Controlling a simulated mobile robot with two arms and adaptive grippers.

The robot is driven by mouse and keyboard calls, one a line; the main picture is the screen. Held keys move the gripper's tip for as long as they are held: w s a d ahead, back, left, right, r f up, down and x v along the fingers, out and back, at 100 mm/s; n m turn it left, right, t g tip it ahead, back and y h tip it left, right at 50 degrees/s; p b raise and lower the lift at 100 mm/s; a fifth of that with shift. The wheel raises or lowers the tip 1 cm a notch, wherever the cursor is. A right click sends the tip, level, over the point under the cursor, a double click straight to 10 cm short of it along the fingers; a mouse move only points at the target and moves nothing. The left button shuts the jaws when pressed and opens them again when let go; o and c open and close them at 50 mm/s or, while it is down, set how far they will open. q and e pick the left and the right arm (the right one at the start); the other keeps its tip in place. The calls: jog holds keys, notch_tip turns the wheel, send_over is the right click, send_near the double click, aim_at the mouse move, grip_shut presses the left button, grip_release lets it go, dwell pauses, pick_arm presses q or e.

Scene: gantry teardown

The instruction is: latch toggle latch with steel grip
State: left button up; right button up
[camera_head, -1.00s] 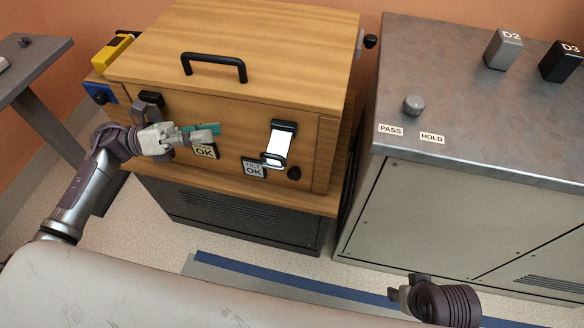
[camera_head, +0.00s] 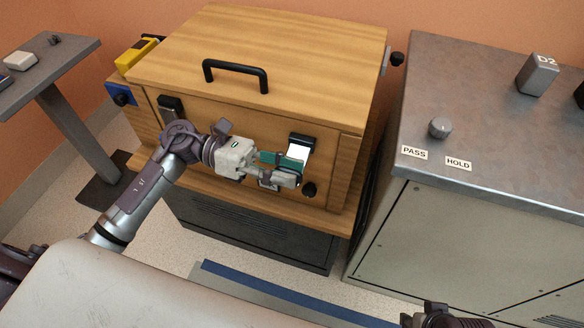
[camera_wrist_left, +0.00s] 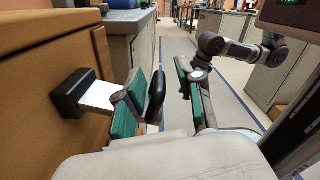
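The toggle latch with the bright steel grip plate (camera_head: 299,151) is on the right of the wooden box's front, its black mount (camera_head: 303,138) at the top. In the left wrist view its mount (camera_wrist_left: 68,92), steel plate (camera_wrist_left: 98,95) and black loop (camera_wrist_left: 156,95) stick out from the wood. My left gripper (camera_head: 290,171) is at this latch; its green-padded fingers are apart, with the loop between them in the left wrist view (camera_wrist_left: 165,92). No firm grip shows. My right gripper (camera_head: 432,315) is mostly cut off at the bottom edge.
Another black latch (camera_head: 170,108) is on the left of the box front (camera_head: 345,155). A grey metal cabinet (camera_head: 400,225) stands to the right. A black handle (camera_head: 236,74) tops the box.

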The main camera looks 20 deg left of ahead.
pick_arm(q)
jog(key=shift+d, duration=0.6)
grip_shut()
